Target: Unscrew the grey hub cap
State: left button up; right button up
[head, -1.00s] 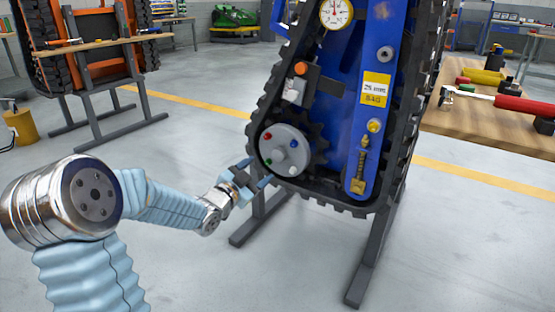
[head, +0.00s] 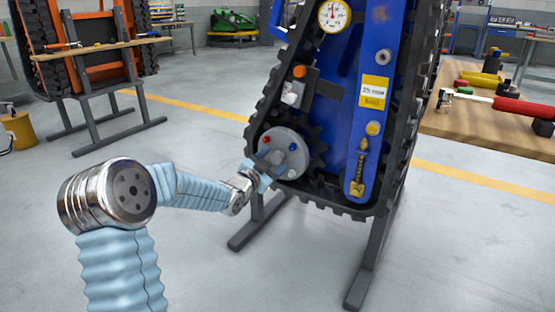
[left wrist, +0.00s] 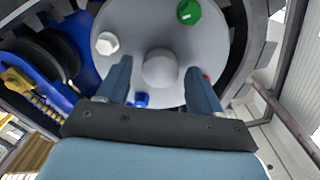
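The grey hub cap (head: 279,136) is a round disc with a central knob, on the lower left of the blue tracked carrier (head: 340,130). The hub cap fills the top of the left wrist view (left wrist: 160,28), with its knob (left wrist: 160,68) in the middle. White, green, blue and red bolts ring the knob. My left gripper (head: 272,164) is at the cap's face; in the left wrist view its open fingers (left wrist: 159,72) stand on either side of the knob, with visible gaps. I cannot tell how far the tips reach along it. My right gripper is not in view.
Black track links surround the hub cap, and a dark stand leg (head: 250,228) stands below. A wooden bench (head: 490,128) with a red-handled tool (head: 522,106) is at the right. The floor in front is clear.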

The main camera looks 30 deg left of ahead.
pick_arm(q)
jog(key=c, duration=0.7)
jog(key=n+p, duration=0.2)
jog(key=n, duration=0.3)
jog(key=shift+r+n, duration=0.15)
jog(key=shift+n, duration=0.15)
jog(key=n+p, duration=0.1)
jog(key=n, duration=0.2)
jog(key=shift+n, duration=0.5)
